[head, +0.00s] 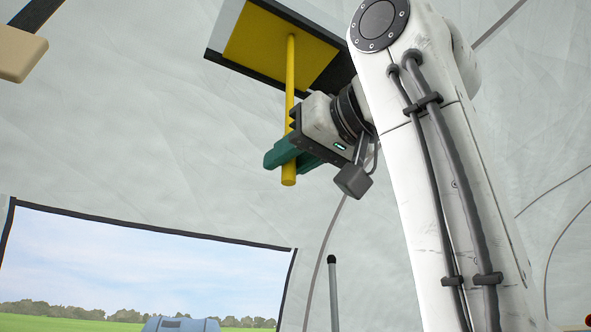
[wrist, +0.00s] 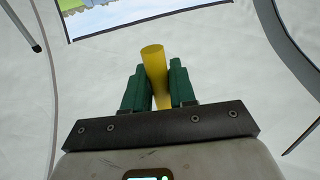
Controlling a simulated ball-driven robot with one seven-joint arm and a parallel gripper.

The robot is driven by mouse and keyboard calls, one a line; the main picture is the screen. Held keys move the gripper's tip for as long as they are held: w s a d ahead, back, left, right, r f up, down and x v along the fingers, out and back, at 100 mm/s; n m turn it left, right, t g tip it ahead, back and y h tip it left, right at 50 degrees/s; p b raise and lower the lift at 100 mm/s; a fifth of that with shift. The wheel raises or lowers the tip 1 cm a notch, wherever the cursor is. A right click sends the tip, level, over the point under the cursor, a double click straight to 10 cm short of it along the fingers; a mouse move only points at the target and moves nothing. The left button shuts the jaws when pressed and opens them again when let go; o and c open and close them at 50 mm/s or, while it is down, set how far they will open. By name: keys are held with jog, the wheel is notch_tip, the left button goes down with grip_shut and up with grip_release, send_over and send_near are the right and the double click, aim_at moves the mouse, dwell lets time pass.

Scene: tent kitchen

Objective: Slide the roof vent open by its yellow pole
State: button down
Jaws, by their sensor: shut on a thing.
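The yellow pole (head: 290,70) hangs straight down from the yellow vent panel (head: 262,45) in the tent roof. The panel sits in a dark frame (head: 218,57), and part of that frame is hidden behind my arm. My gripper (head: 287,155) is shut on the pole near its lower end, and a short tip shows below the green fingers. In the wrist view the pole (wrist: 154,62) stands between the two green fingers of my gripper (wrist: 158,88).
A window (head: 140,270) in the tent wall is at the lower left, with a blue thing (head: 180,324) at its bottom edge. A thin grey upright rod (head: 333,295) stands right of it. A beige object (head: 22,50) is at the upper left. Clear space surrounds the pole's lower end.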

jog(key=shift+s+a+r, duration=0.1)
jog(key=shift+s+a, duration=0.05)
jog(key=c, duration=1.1)
grip_release()
jog(key=shift+s+a, duration=0.1)
jog(key=shift+s+d, duration=0.1)
jog(key=shift+d, duration=0.2)
jog(key=b+v, duration=0.3)
jog(key=v, duration=0.7)
jog(key=shift+s, duration=0.1)
